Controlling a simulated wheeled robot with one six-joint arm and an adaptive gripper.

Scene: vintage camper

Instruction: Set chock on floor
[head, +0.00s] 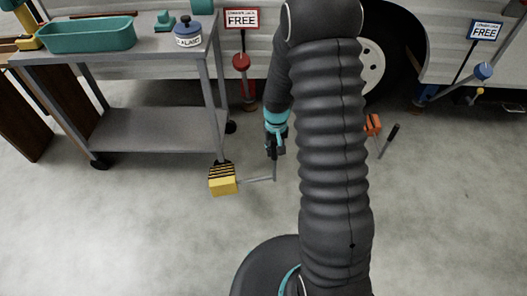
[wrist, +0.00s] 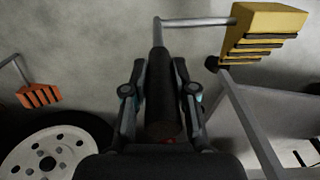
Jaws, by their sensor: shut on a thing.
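My gripper (head: 275,148) is shut on the black handle (wrist: 158,70) of a yellow chock (head: 222,186) with black ridges. A thin grey rod runs sideways from the handle to the chock. In the wrist view the chock (wrist: 268,22) is at the upper right, with the handle between my fingers. In the head view it is low beside the front leg of the cart; I cannot tell whether it touches the floor (head: 180,240). An orange chock (head: 372,124) with its own black handle (head: 389,140) is near the camper wheel. It also shows in the wrist view (wrist: 39,95).
A grey metal cart (head: 150,125) stands at left, with a teal tray (head: 88,36) and a blue-lidded container (head: 188,36) on top. The camper wheel (head: 372,65) is behind my arm. Two FREE signs (head: 241,18) (head: 485,31) stand by the camper. The front floor is clear.

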